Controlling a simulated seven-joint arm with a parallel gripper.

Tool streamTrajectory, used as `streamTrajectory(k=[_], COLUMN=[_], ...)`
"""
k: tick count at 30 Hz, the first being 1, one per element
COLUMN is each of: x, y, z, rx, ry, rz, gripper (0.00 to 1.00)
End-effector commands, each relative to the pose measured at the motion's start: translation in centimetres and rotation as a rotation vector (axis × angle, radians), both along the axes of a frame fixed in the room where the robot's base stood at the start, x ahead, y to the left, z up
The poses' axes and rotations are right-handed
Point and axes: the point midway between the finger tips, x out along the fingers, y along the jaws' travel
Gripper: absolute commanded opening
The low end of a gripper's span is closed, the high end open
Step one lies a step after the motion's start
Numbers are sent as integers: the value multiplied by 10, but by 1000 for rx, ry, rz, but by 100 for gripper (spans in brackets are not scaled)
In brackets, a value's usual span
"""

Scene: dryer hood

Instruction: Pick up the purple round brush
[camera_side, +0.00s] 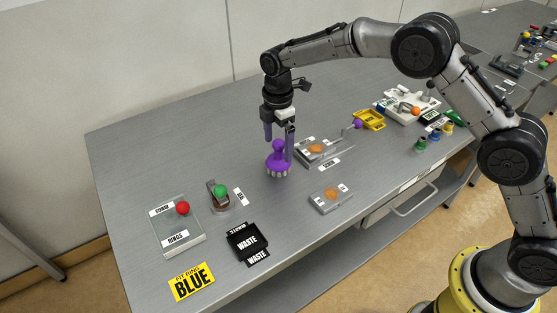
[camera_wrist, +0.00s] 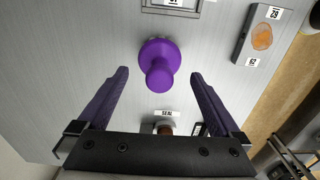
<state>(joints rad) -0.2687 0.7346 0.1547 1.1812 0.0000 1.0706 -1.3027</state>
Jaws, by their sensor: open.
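The purple round brush (camera_side: 279,160) stands upright on the grey table, with a knob on top, a wide round body and pale bristles below. In the wrist view the purple brush (camera_wrist: 159,64) shows from above, ahead of and between the two fingers. My gripper (camera_side: 279,135) hangs above and around the brush top in the side view, its purple fingers pointing down. In the wrist view my gripper (camera_wrist: 159,75) is open, with a gap on both sides of the brush and nothing held.
Small plates with orange pieces (camera_side: 316,149) (camera_side: 330,197) lie near the brush. A green-knobbed piece (camera_side: 220,192), a black waste tray (camera_side: 246,241), a clear plate with a red ball (camera_side: 183,208) and a yellow sign (camera_side: 192,282) lie left and front. The table behind is clear.

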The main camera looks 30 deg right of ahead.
Motion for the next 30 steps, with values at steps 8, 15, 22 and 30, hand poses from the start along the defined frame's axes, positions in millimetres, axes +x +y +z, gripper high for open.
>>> streamTrajectory(k=[8,15,22,30], x=[0,1,1,1], y=[-2,-2,-2,-2], z=[-38,-43,-43,-42], rx=[-1,0,0,0], ry=[3,0,1,0], rz=[0,0,0,0], gripper=[100,100,71,24])
